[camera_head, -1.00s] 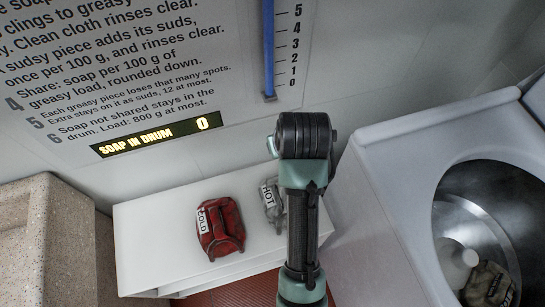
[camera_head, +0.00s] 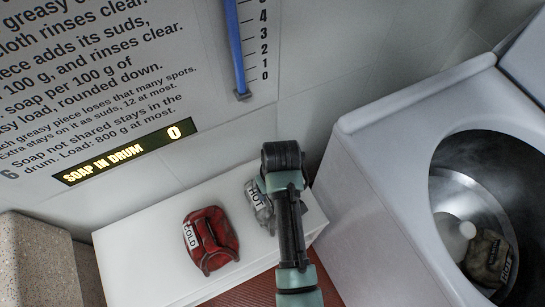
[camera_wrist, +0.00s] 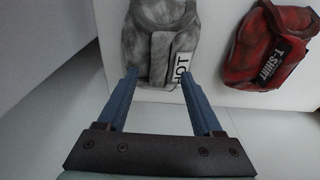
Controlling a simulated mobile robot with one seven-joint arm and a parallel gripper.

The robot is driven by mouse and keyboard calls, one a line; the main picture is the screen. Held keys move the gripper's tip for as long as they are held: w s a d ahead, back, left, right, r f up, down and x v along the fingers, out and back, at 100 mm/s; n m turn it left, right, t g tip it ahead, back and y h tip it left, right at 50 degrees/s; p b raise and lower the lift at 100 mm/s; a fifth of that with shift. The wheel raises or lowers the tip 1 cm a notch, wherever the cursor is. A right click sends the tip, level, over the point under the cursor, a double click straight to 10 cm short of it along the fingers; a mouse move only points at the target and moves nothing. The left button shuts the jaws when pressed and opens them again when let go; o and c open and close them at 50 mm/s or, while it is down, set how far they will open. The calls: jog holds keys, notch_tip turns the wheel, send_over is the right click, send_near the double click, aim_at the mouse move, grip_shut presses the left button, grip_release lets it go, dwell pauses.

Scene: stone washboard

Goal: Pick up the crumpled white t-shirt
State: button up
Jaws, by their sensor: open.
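A crumpled pale grey-white cloth bundle (camera_head: 258,204) with a HOT label lies on the white stand, partly hidden by my arm. It is the palest cloth in view; no t-shirt label can be read on it. In the wrist view the bundle (camera_wrist: 160,42) is just ahead of my gripper (camera_wrist: 160,74). The two blue fingers are spread and empty, with their tips near the bundle's near end on either side of its label flap. I cannot tell whether they touch it. My gripper's fingers do not show in the head view.
A red cloth bundle (camera_head: 210,240) lies left of the pale one in the head view, labelled COLD; the wrist view shows T-SHIRT on it. The white stand (camera_head: 150,230) is otherwise bare. A washing drum (camera_head: 455,185) at right holds a dark HOT-labelled bundle (camera_head: 489,258). A wall stands behind.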

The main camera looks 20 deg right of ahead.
aim_at(264, 211)
jog(key=f, duration=0.3)
jog(key=shift+w+d+f, duration=0.1)
jog(key=shift+w+f, duration=0.25)
grip_shut()
jog(key=shift+r, duration=0.1)
dwell(1.0)
